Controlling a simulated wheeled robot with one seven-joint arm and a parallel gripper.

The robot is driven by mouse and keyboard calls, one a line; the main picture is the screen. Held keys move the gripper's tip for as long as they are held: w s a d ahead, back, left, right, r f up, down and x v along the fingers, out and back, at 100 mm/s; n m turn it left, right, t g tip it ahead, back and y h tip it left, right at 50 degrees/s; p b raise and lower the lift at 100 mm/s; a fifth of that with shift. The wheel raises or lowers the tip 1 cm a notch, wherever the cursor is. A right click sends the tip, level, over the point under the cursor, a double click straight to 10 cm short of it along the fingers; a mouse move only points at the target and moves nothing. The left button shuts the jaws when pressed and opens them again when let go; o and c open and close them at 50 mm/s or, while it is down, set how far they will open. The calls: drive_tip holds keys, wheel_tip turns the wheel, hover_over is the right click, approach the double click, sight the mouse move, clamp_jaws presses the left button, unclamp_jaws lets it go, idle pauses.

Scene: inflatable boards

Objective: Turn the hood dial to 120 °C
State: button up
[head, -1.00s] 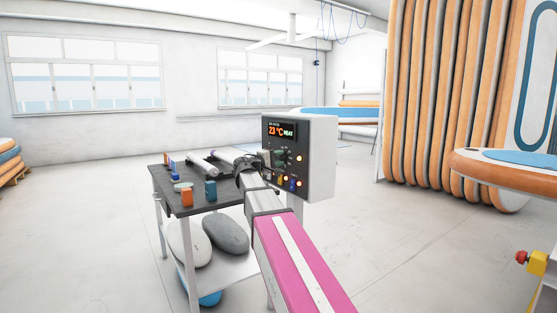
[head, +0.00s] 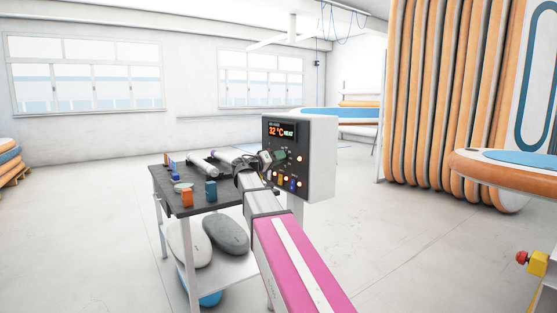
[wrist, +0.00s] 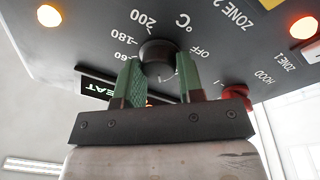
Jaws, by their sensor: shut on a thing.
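The hood dial is a dark round knob (wrist: 158,52), seen in the wrist view among printed marks such as OFF, 180 and 200 and a °C sign. My gripper (wrist: 160,78) has its two green fingers on either side of the knob and is shut on it. In the head view my gripper (head: 277,158) is at the front of the dark control panel (head: 311,172), hiding the dial. The panel's display (head: 281,131) reads 32 °C with the word HEAT beside it. The dial's pointer cannot be made out.
Lit orange lamps (wrist: 303,27) and a red control (wrist: 236,94) sit near the dial. A dark-topped cart (head: 178,202) with small blocks and rolls stands left of my arm. Open floor (head: 420,250) lies to the right.

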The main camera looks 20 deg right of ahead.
drive_tip(key=shift+s+m, duration=0.1)
drive_tip(key=shift+m, duration=0.6)
drive_tip(key=o, duration=0.9)
drive_tip(key=shift+a, duration=0.1)
drive_tip(key=v, duration=1)
drive_tip(key=shift+a, duration=0.35)
drive_tip(key=shift+f, duration=0.15)
